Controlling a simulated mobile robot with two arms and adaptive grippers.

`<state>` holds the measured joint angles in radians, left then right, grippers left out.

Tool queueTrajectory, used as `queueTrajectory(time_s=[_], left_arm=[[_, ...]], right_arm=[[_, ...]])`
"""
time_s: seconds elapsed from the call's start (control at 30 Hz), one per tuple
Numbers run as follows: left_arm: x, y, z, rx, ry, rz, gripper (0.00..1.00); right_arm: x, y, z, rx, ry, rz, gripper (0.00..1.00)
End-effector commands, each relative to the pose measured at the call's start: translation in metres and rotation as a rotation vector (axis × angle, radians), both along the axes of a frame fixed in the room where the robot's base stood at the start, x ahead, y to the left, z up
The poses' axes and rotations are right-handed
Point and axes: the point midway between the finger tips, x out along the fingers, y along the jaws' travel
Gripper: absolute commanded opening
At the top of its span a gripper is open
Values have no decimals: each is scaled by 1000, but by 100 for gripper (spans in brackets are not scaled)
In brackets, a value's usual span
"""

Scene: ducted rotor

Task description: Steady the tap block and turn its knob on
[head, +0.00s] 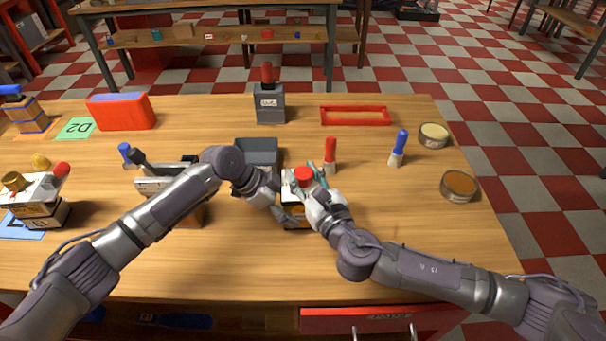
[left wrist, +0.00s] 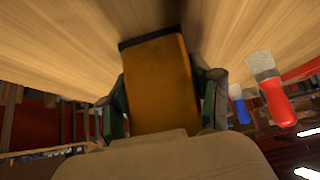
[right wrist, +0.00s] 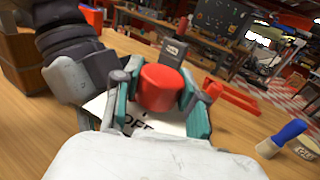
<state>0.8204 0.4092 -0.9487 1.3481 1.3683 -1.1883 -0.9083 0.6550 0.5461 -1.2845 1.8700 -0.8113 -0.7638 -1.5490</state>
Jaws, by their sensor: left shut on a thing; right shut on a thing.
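The tap block (left wrist: 160,80) has a dark yellow side, a white top and a round red knob (head: 303,174). It stands on the wooden table near its front middle. My left gripper (head: 286,212) is shut on the block's body, with one finger on each side of it in the left wrist view. My right gripper (head: 315,184) is shut on the red knob, which also shows between the teal fingers in the right wrist view (right wrist: 160,90). The letters "OFF" show on the white top, partly covered. The knob's pointer, if any, is hidden.
A grey tray (head: 257,151) lies just behind the block. A red-handled brush (head: 330,150) stands close behind my right gripper. A blue-handled brush (head: 399,145) and two round tins (head: 459,185) are further right.

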Motion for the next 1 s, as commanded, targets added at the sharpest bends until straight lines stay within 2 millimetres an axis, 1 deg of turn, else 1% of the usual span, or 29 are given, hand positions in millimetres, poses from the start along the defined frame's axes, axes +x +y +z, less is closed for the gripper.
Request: queueTrajectory(time_s=[0.03,0.3,0.5,0.7,1.0], left_arm=[[-1,0,-2,2,1,-1,33],[-1,0,-2,3,0,-1,33],[-1,0,-2,3,0,-1,33],[-1,0,-2,3,0,-1,33],[-1,0,-2,3,1,-2,33]], right_arm=[[-3,5,0,9,4,-38,6],[-2,4,0,7,5,-285,6],[-1,3,0,6,4,-433,6],[0,2,0,3,3,-535,6],[0,1,0,2,3,-601,6]])
